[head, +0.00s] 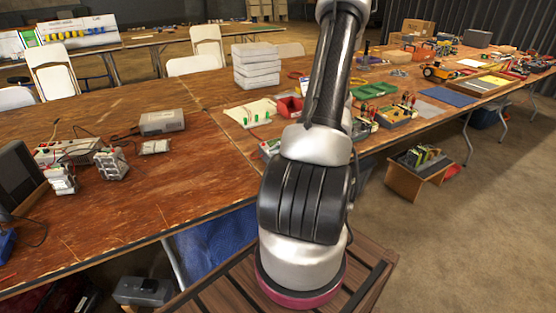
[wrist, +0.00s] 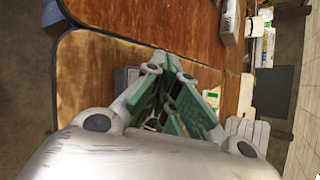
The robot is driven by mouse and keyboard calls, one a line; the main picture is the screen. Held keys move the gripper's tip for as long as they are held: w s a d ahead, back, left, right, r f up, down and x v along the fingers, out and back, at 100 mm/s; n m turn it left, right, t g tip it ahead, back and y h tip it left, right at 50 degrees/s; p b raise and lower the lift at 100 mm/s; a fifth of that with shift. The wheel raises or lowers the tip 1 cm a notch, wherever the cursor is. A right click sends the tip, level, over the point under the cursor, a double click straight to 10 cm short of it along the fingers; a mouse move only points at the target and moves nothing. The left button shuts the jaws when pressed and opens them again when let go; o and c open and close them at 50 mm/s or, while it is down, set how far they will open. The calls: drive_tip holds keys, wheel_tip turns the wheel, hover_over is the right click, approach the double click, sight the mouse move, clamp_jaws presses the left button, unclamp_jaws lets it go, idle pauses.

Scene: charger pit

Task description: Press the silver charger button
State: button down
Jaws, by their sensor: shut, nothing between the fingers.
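A silver-grey box-shaped charger (head: 163,122) lies on the wooden table at the left in the head view, with a cable at its left end. A smaller silver device (head: 155,147) lies just in front of it. I cannot make out a button on either one. My gripper (wrist: 170,62) shows in the wrist view with its green-sided fingers together and nothing between them. It is apart from the silver charger. A grey box (wrist: 228,22) at the top of the wrist view may be that charger. The gripper is out of the head view, beyond the top edge.
The brown wooden table (head: 120,215) carries a power strip (head: 65,150), upright battery chargers (head: 112,163) and a dark monitor at the left. A stack of white blocks (head: 256,66) and a red bin (head: 289,107) stand near my arm. The table's front middle is clear.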

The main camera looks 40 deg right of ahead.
drive_tip(key=shift+s+a+r, duration=0.1)
drive_tip(key=shift+s+r, duration=0.1)
drive_tip(key=shift+r, duration=0.9)
drive_tip(key=shift+s+r, duration=0.2)
drive_tip(key=shift+r, duration=0.85)
drive_tip(key=s+a+f+g+y, duration=0.1)
drive_tip(key=s+a+g+y, duration=0.1)
drive_tip(key=s+a, duration=0.3)
drive_tip(key=s+a+r+n+g+h, duration=0.1)
drive_tip(key=s+a+r+n+g, duration=0.6)
drive_tip(key=s+r+n, duration=0.25)
drive_tip(key=a+r+n+t+h, duration=0.1)
drive_tip(key=a+r+n+h, duration=0.1)
drive_tip(key=a+r+n, duration=0.3)
drive_tip(key=a+r+n+t+h, duration=0.2)
drive_tip(key=a+r+n, duration=0.3)
drive_tip(key=r, duration=0.5)
drive_tip(key=shift+s+r+n+h, duration=0.2)
drive_tip(key=shift+r+n+h, duration=0.05)
drive_tip(key=shift+n+h, duration=0.4)
